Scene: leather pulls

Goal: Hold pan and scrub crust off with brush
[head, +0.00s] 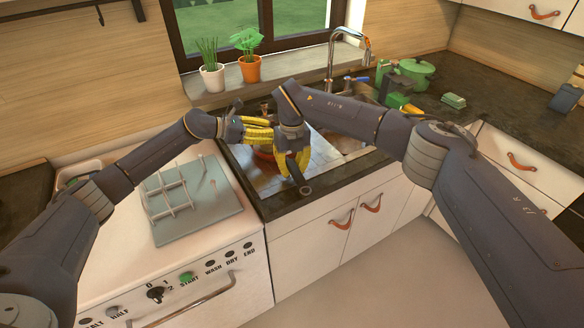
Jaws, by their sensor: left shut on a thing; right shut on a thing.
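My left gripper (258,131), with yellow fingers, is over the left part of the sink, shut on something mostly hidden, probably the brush. My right gripper (294,165), also yellow-fingered, points down close beside it, shut on a dark handle with a ring-shaped end (305,190), which looks like the handle of the pan. An orange-red patch (264,156) shows below the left gripper and may be the pan's body. The grippers and my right wrist hide most of the pan and brush, so I cannot see the crust or whether they touch.
The steel sink (268,181) lies under both grippers, with a tap (365,48) behind it. A grey-green rack (190,200) sits on the white appliance to the left. Two potted plants (250,68) stand on the sill. A green pot (415,72) is on the right counter.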

